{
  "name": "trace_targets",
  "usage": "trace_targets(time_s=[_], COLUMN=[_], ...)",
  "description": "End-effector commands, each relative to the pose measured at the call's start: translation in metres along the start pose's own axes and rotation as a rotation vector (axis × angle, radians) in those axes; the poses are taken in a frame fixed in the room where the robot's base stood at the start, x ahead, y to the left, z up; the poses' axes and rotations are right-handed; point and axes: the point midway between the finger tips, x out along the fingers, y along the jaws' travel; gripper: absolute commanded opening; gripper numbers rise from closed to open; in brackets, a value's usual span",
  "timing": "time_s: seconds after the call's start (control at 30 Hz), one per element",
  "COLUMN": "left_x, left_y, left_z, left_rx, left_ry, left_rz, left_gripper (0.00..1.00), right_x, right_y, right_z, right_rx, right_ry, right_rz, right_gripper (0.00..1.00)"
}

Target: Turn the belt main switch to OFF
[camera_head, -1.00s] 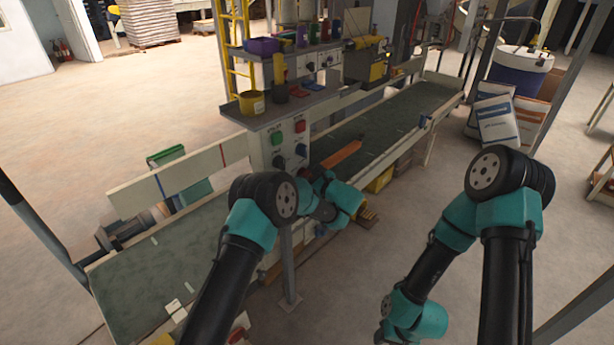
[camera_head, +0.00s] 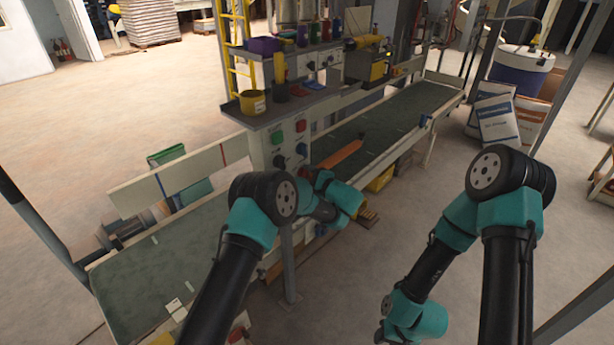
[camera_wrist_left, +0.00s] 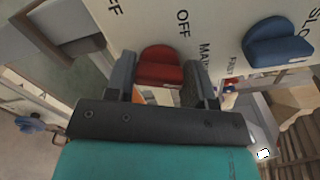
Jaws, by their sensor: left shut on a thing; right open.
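In the left wrist view, a red switch knob (camera_wrist_left: 160,67) sits on a pale panel printed with "OFF" and "MAIN". My left gripper (camera_wrist_left: 160,82) is shut on this knob, one dark finger on each side. I cannot tell exactly which mark the knob points to. In the head view, the control panel (camera_head: 268,150) stands beside the belt, and my left arm hides the red knob and the left fingertips. My right arm hangs at the right, and its gripper is out of view.
A blue knob (camera_wrist_left: 278,43) sits close by on the same panel, near "SLOW" and "FAST". Above are a green button (camera_head: 277,137) and a red button (camera_head: 301,126).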

Motion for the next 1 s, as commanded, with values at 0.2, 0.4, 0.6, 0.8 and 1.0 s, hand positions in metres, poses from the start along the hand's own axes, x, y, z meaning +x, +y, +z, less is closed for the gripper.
trace_targets(time_s=[0.2, 0.4, 0.6, 0.8, 1.0], left_x=[-0.0004, -0.0004, -0.0004, -0.0004, -0.0004], left_y=[0.0009, 0.0014, 0.0017, 0.0018, 0.0018], left_z=[-0.0001, -0.0002, -0.0004, -0.0004, -0.0005], left_rx=[-0.195, -0.334, -0.417, -0.447, -0.449], left_ry=[0.0, 0.0, 0.0, 0.0, 0.0], left_rz=[0.0, -0.001, -0.001, -0.001, 0.0], left_gripper=[0.25, 0.25, 0.25, 0.25, 0.25], right_x=[0.0, 0.0, 0.0, 0.0, 0.0], right_y=[0.0, 0.0, 0.0, 0.0, 0.0], right_z=[0.0, 0.0, 0.0, 0.0, 0.0], right_rx=[0.0, 0.0, 0.0, 0.0, 0.0], right_ry=[0.0, 0.0, 0.0, 0.0, 0.0], right_rz=[0.0, 0.0, 0.0, 0.0, 0.0], right_gripper=[0.43, 0.43, 0.43, 0.43, 0.43])
